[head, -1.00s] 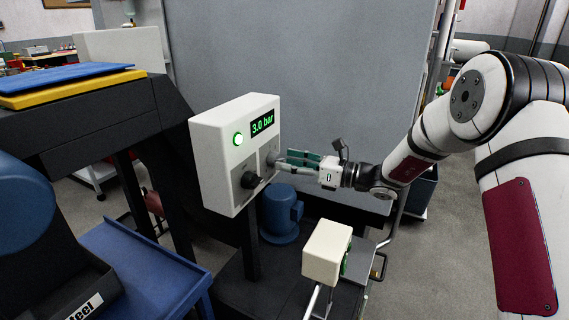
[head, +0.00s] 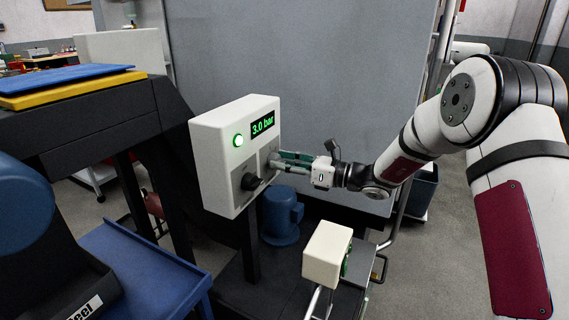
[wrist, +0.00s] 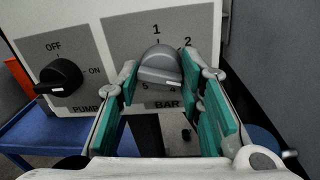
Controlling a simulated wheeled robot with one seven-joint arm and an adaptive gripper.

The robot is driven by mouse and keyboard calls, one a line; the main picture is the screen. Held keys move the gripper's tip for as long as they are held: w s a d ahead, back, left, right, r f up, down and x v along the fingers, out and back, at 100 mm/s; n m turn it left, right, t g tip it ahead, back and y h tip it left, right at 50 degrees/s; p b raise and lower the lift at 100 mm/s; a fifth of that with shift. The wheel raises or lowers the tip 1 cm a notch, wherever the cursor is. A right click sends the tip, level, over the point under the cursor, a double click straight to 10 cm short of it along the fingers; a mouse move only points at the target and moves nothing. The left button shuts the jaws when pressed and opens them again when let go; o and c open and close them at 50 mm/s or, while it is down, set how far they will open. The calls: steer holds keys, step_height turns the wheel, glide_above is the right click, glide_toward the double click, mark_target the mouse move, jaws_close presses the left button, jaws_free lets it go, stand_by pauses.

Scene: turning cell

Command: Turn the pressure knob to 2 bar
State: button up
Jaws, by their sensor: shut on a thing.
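The pressure knob (wrist: 160,66) is a grey round knob on the white control box (head: 214,145), on a grey plate marked BAR. Numbers 1, 2, 4 and 5 show around it; the 3 is hidden. My gripper (wrist: 160,78) is shut on the knob, with one teal-padded finger on each side. In the head view my gripper (head: 275,163) reaches the box from the right and its fingers mostly cover the knob. The green display (head: 262,124) reads 3.0 bar.
The black pump knob (wrist: 61,77), with OFF and ON marks, is left of the pressure knob. A cream box (head: 326,255) stands below my gripper, and a blue motor (head: 281,215) stands behind.

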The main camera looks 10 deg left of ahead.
steer(key=shift+n, duration=0.3)
steer(key=shift+r+n+h+b, duration=0.15)
steer(key=shift+n+h+b, duration=0.25)
steer(key=shift+n+b, duration=3.85)
steer(key=shift+n+p, duration=0.55)
steer(key=shift+n, duration=0.1)
steer(key=o, duration=1.1)
steer(key=shift+o, duration=0.2)
steer(key=shift+d, duration=0.15)
steer(key=v, duration=1.1)
steer(key=shift+s+d, duration=0.25)
steer(key=shift+d, duration=0.1)
